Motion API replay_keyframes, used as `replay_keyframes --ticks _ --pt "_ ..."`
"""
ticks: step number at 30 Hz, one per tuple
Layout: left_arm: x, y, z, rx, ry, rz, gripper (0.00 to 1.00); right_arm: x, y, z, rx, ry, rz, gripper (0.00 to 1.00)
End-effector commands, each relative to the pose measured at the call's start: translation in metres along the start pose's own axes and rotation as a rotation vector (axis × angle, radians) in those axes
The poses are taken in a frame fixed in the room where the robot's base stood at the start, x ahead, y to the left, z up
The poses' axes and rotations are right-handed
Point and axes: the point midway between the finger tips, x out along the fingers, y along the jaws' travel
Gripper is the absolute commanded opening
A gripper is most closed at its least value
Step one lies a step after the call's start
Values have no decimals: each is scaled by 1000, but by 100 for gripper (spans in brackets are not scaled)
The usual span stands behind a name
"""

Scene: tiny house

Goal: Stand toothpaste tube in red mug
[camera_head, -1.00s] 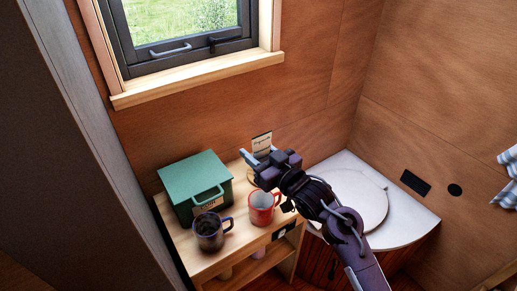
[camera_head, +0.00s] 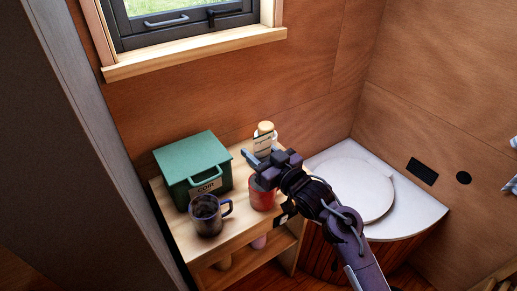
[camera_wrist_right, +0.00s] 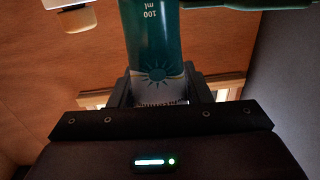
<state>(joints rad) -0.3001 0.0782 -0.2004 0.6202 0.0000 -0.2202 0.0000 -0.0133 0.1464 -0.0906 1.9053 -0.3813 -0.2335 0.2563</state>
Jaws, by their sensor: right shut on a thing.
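The red mug (camera_head: 262,196) stands upright on the wooden shelf top; my right gripper hides part of its rim. My right gripper (camera_head: 257,160) is over the back of the mug in the head view. In the right wrist view, it is shut on the toothpaste tube (camera_wrist_right: 152,45), a teal tube with a sun mark and "100 ml" print. The tube sits between the two fingers. In the head view I cannot make out the tube, so its tilt and whether it touches the mug cannot be told. My left gripper is not in view.
A dark mug (camera_head: 208,216) stands left of the red mug. A green box (camera_head: 192,165) with a handle is behind it. A jar with a cork lid (camera_head: 265,127) stands behind my gripper. A white counter (camera_head: 415,205) with a round lid lies to the right.

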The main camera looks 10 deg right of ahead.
Motion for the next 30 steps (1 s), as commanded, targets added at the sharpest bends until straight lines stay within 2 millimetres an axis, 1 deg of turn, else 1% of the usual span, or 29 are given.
replay_keyframes --ticks 1,3,15,20,28,29,30 --pt "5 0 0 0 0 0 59 0 0 7 0 0 0 18" --pt "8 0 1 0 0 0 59 0 0 13 0 -1 0 18" --pt "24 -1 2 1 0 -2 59 0 1 42 -1 0 1 18" --pt "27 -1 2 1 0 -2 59 0 0 48 -1 1 0 18" --pt "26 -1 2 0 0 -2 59 0 0 48 0 1 0 18" --pt "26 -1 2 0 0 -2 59 0 0 48 0 1 0 45" --pt "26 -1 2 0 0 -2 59 0 0 48 0 1 0 50"
